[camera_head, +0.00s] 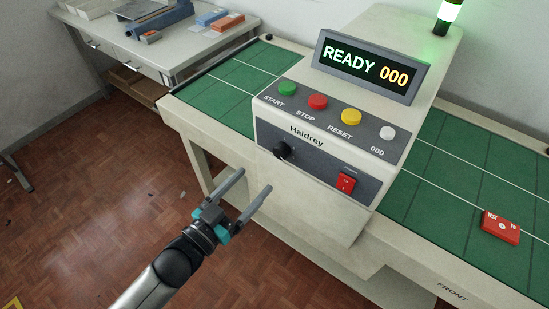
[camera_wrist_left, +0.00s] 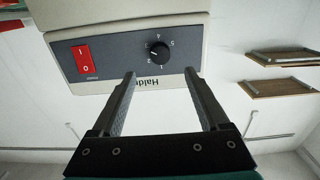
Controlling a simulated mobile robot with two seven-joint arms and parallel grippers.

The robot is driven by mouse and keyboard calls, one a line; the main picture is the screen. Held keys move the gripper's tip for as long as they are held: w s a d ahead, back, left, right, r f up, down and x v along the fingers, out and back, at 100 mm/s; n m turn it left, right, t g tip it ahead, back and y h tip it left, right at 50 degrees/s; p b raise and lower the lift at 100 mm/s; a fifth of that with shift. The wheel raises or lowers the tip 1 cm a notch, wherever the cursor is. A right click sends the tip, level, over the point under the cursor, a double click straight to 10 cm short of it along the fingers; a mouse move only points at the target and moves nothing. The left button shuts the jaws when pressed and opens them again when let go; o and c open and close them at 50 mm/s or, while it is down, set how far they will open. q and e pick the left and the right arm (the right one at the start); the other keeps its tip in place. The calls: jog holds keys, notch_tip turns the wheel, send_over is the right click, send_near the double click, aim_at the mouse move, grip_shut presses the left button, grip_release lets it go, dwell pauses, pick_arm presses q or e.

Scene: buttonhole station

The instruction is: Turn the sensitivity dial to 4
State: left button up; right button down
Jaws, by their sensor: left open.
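The sensitivity dial (camera_head: 282,150) is a round black knob on the dark front panel of the Haldrey machine (camera_head: 335,215), below the name. In the left wrist view the dial (camera_wrist_left: 159,54) appears upside down, with small marks around it that are too small to read surely. A short light pointer line shows on the knob, toward the picture's left. My left gripper (camera_head: 256,180) is open and empty, in front of the panel and apart from the dial. In the left wrist view its fingertips (camera_wrist_left: 160,75) lie either side of the dial's line. My right gripper is not in view.
A red power switch (camera_head: 346,183) is right of the dial. Green, red, yellow and white buttons (camera_head: 317,101) line the sloped panel above. The display (camera_head: 368,68) reads READY 000. A red test block (camera_head: 500,227) lies on the green belt. Space before the panel is clear.

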aim_at(279, 155)
pick_arm(q)
jog(key=x, duration=0.9)
jog(key=shift+w+d+b, duration=0.1)
jog(key=shift+b, duration=0.3)
grip_shut()
